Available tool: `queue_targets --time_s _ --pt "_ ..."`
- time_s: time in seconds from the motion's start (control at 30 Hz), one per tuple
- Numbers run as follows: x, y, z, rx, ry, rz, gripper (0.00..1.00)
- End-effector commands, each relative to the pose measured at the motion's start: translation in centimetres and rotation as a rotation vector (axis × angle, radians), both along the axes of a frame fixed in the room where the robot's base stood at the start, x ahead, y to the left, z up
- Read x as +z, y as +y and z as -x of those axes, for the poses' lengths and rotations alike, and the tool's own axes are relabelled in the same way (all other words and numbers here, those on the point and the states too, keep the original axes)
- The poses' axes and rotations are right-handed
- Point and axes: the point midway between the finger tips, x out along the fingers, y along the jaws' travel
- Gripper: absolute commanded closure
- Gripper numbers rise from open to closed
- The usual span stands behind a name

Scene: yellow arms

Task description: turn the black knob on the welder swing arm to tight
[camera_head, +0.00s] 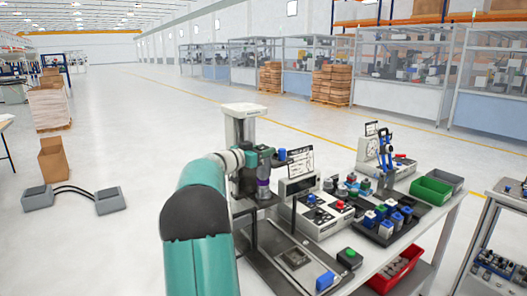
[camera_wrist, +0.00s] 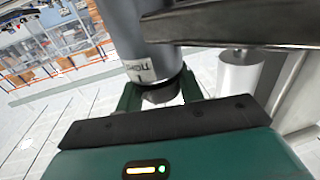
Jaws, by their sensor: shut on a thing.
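The welder (camera_head: 243,128) stands on the bench with a pale upright column and a grey and purple cylinder (camera_head: 263,187) low at its front. My gripper (camera_wrist: 160,97) shows in the wrist view with its green fingers on either side of a dark round knob (camera_wrist: 159,94). It is shut on this black knob, just below a grey cylinder with a white label (camera_wrist: 141,71). In the head view, the wrist end of my arm is beside the welder's column. The knob cannot be made out there. No mark showing how tight it is can be read.
A display box (camera_head: 298,187) and a control box with red and green buttons (camera_head: 324,214) stand right of the welder. A metal bar (camera_wrist: 240,26) crosses close above my gripper.

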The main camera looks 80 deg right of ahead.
Motion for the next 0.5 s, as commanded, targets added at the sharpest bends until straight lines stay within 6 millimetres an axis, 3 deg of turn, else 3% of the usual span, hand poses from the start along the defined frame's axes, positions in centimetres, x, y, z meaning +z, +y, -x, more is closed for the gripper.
queue_targets --time_s 0.1,0.13,0.23,0.5 --pt "0.08 -0.01 -0.01 0.002 0.000 0.001 0.86" --pt "0.08 -0.01 -0.01 0.002 0.000 0.001 0.59" --pt "0.07 -0.01 -0.01 0.002 0.000 0.001 0.41" --pt "0.02 0.04 -0.04 0.002 0.000 0.000 0.41"
